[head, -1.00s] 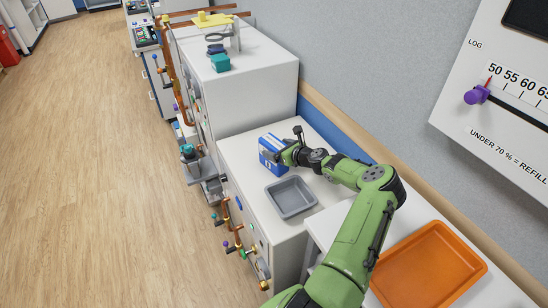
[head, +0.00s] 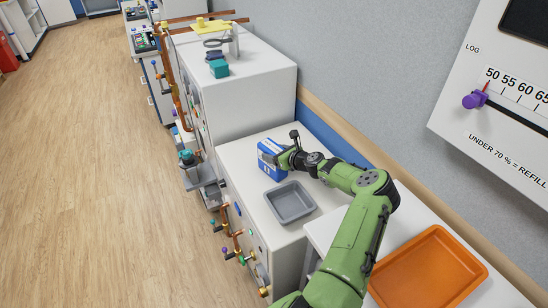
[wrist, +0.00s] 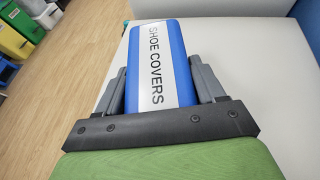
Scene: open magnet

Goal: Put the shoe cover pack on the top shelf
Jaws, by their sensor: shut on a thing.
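The shoe cover pack (head: 268,158) is a blue and white box on or just above the white cabinet top, beside the taller white block; I cannot tell whether it touches the surface. My gripper (head: 284,158) is shut on it from the right. In the wrist view the pack (wrist: 160,62) lies between the two grey fingers of my gripper (wrist: 160,78), with "SHOE COVERS" readable along its white band. No shelf marked as the top shelf can be made out for certain.
A grey tray (head: 290,214) lies on the cabinet top (head: 245,160) in front of the pack. The taller white block (head: 255,85) behind carries a teal box (head: 219,68). An orange tray (head: 427,268) is at the right. Copper pipes (head: 228,230) run along the cabinet front.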

